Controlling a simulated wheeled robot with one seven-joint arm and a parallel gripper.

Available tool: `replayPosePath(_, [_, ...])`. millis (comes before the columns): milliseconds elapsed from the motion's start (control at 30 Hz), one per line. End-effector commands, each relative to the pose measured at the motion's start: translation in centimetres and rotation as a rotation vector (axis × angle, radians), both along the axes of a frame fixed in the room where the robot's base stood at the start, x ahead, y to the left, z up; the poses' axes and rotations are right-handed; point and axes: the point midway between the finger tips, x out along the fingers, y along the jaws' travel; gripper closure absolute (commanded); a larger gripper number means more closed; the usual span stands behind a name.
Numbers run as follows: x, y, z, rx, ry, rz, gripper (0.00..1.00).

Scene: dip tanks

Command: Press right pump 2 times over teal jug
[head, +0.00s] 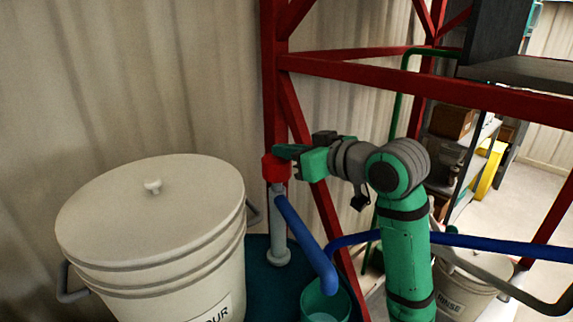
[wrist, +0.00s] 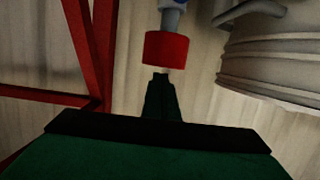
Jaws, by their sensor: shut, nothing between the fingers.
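The pump has a red cap (head: 275,168) on a grey stem (head: 278,215), with a blue spout (head: 305,240) slanting down to the right. The teal jug (head: 343,301) stands below the spout's end, cut off by the bottom edge. My gripper (head: 278,150) is shut and empty, its tips at the top of the red cap. In the wrist view, my fingertips (wrist: 161,75) lie close against the red cap (wrist: 166,48). I cannot tell whether they touch it. The inside of the jug is only partly visible.
A large lidded cream bin (head: 150,230) stands left of the pump. A red metal frame (head: 420,85) passes behind and above my arm. A blue pipe (head: 480,246) runs right. A bin marked RINSE (head: 460,290) and shelves (head: 450,150) are at the right.

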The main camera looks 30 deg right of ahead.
Motion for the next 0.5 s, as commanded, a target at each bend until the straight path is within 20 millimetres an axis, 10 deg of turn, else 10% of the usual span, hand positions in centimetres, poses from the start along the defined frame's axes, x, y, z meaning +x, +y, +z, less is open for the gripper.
replayPosePath(500, [-8.8, -2.5, 2.3, 0.000, -0.006, -0.008, 1.00])
